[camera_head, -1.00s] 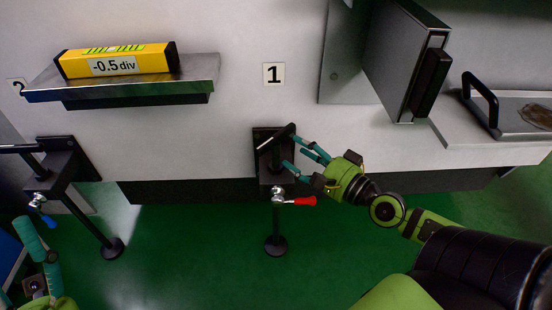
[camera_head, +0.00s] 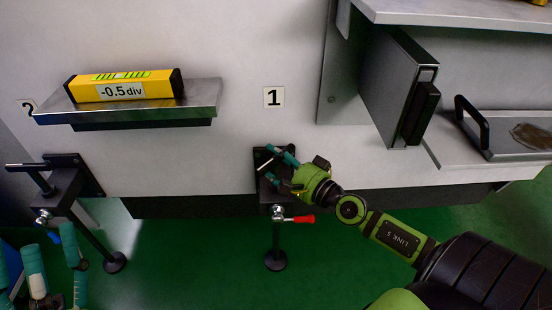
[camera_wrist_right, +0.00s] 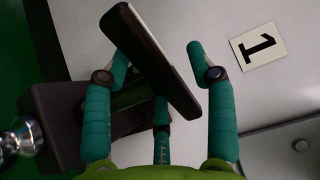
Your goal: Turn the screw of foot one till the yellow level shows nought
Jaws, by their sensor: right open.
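The yellow level (camera_head: 125,87) lies on a metal shelf (camera_head: 200,100) and reads -0.5 div. Foot one sits below the "1" label: a black bracket (camera_head: 262,187), a cross-bar handle on top, a red-tipped lever (camera_head: 300,219) and a round pad (camera_head: 276,260) on the floor. My right gripper (camera_head: 272,165) is open at the cross-bar. In the right wrist view, the dark bar handle (camera_wrist_right: 150,60) lies between its spread teal fingers; I cannot tell whether they touch it. My left gripper (camera_head: 55,255), partly cut off at the lower left, has its teal fingers apart.
Another foot (camera_head: 65,185) with a bar handle and blue-tipped lever stands at left, near my left gripper. A grey panel with a black handle (camera_head: 421,113) juts out at upper right, beside a tray with a black handle (camera_head: 472,127). Green floor (camera_head: 190,250) is clear between the feet.

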